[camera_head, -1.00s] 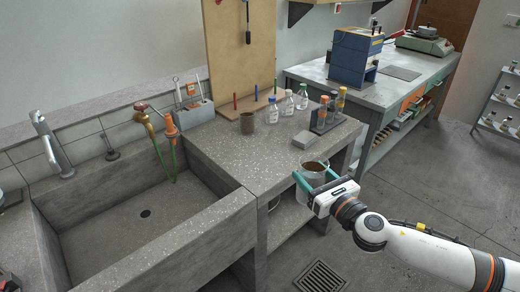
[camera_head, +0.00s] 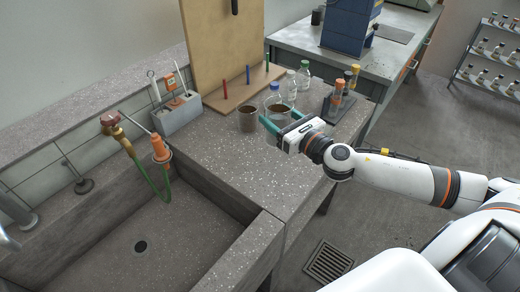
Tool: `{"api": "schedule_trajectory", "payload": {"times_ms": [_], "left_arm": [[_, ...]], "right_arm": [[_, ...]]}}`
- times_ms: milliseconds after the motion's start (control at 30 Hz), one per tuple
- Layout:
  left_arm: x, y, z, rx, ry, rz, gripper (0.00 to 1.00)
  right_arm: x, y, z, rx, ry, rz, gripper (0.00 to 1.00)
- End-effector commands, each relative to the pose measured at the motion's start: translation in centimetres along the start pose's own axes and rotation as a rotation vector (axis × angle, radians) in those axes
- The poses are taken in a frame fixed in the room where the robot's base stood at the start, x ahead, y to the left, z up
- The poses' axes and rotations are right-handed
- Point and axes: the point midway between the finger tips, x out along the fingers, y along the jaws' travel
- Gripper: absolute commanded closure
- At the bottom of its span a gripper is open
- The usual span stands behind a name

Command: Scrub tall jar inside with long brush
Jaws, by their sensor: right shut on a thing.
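My right gripper (camera_head: 277,128) has teal fingers shut on a clear glass jar (camera_head: 279,107) with brown matter inside. The jar is upright at the bench top, its lower part hidden by the fingers; I cannot tell whether it rests on the bench. A second, brown jar (camera_head: 248,120) stands just left of it. A grey caddy (camera_head: 177,117) at the back of the sink holds thin upright tools, one with a white handle (camera_head: 153,84) that may be the long brush; its head is hidden. My left gripper is not in view.
The stone sink (camera_head: 150,235) lies left, with a brass tap (camera_head: 122,132) and an orange-handled green hose (camera_head: 161,150). The bench top (camera_head: 230,165) in front is clear.

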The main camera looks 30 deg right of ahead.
Motion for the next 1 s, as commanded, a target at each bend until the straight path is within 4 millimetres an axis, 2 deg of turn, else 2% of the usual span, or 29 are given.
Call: {"api": "schedule_trajectory", "payload": {"times_ms": [300, 467, 633, 733, 1000], "left_arm": [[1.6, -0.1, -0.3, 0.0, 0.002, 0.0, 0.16], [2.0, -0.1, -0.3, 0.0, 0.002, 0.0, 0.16], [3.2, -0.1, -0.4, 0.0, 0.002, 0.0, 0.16], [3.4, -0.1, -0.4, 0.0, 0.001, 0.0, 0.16], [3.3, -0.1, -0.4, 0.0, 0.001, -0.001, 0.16]], "right_arm": [[0.0, -0.1, 5.2, 0.003, -0.001, 0.002, 0.72], [0.0, -0.1, 6.6, 0.001, 0.0, 0.001, 0.72], [0.0, -0.1, 9.2, 0.002, 0.0, 0.001, 0.72], [0.0, -0.1, 10.0, 0.001, 0.0, 0.002, 0.72], [0.0, -0.1, 9.9, 0.0, 0.0, 0.001, 0.72]]}}
